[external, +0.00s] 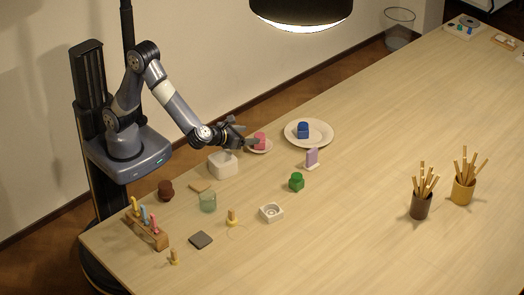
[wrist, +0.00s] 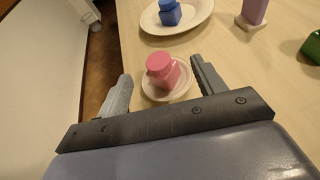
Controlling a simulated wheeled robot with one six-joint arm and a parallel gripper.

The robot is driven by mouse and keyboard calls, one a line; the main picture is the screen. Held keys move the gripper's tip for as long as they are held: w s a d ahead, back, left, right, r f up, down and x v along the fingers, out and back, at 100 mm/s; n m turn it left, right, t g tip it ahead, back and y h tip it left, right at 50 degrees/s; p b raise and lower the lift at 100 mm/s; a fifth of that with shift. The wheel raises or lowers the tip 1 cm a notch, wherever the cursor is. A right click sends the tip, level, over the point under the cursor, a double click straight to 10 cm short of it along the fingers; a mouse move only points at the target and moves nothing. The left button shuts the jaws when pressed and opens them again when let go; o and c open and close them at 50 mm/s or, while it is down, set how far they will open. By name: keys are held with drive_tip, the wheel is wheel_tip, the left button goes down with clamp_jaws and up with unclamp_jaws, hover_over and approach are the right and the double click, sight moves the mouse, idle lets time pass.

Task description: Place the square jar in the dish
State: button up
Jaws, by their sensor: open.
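A pink jar (external: 260,140) with a blocky body stands upright on a small pale dish (external: 266,151). In the wrist view the pink jar (wrist: 162,70) sits between my fingers, with the dish rim (wrist: 153,97) showing below it. My gripper (external: 252,139) is open, one finger on each side of the jar; I cannot tell whether either touches it. A blue jar (external: 302,130), also blocky, stands on a larger oval plate (external: 324,141) to the right. A green jar (external: 296,182) stands nearer the camera, and a dark brown jar (external: 166,190) to the left.
A white square container (external: 223,165) stands close below my arm. A lilac upright piece (external: 312,158) stands near the plate. A glass cup (external: 208,202), a white holder (external: 271,212) and a wooden rack (external: 147,229) are nearer.

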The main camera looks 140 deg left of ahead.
drive_tip(key=v, duration=0.4)
drive_tip(key=shift+d+r, duration=0.2)
drive_tip(key=shift+d, duration=0.15)
drive_tip(key=shift+o, duration=0.3)
